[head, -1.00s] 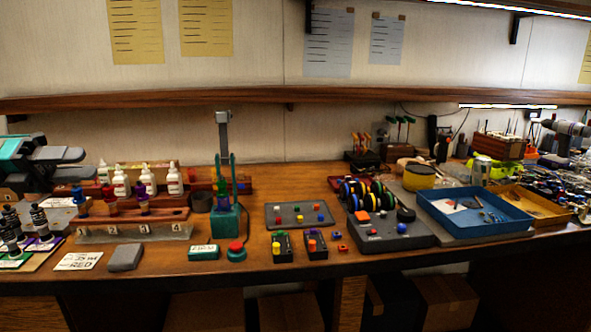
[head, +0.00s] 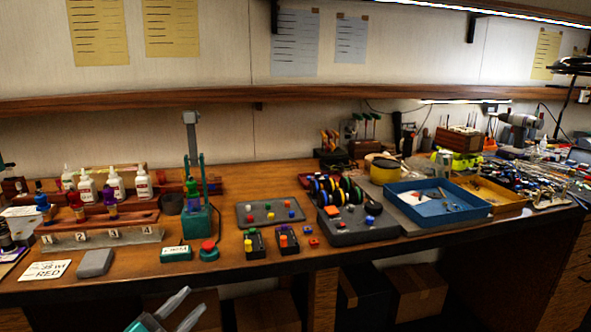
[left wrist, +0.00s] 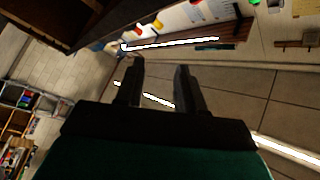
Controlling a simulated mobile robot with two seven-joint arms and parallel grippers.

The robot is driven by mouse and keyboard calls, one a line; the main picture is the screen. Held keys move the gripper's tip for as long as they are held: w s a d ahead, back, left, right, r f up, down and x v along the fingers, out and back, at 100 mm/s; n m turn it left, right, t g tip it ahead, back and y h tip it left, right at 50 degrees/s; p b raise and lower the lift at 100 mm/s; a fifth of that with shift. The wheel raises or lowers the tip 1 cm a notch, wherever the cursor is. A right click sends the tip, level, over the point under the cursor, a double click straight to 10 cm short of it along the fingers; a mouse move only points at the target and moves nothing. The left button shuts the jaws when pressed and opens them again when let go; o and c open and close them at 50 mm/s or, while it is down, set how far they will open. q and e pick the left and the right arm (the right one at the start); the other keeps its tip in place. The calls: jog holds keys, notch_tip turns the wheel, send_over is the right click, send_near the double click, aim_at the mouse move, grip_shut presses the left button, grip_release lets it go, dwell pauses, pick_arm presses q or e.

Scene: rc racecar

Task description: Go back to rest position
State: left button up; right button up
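My left gripper (head: 172,312) shows at the bottom of the head view, low and in front of the workbench's front edge. It is apart from everything on the bench. In the left wrist view my left gripper (left wrist: 157,75) has its two dark fingers spread with nothing between them. That view looks out over the room, tilted, with the floor and shelving in it. My right gripper is in neither view. The wooden workbench (head: 230,262) runs across the head view.
On the bench stand white bottles (head: 115,182), a teal press (head: 195,222), a grey pad with coloured buttons (head: 250,218), a wheel rack (head: 350,232) and a blue tray (head: 440,215). Cardboard boxes (head: 415,290) sit below. Space before the bench looks free.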

pick_arm(q)
jog(key=s+d+f+n+g+y, duration=0.2)
jog(key=s+f+n, duration=0.5)
jog(key=s, duration=0.4)
jog(key=s+d+f+n+g+y, duration=0.1)
jog(key=s+f+n+g+y, duration=0.3)
jog(key=s+f+n+y, duration=0.3)
jog(key=s+f, duration=0.2)
jog(key=s, duration=0.3)
jog(key=shift+d+f+n, duration=0.3)
jog(key=shift+d+f, duration=0.05)
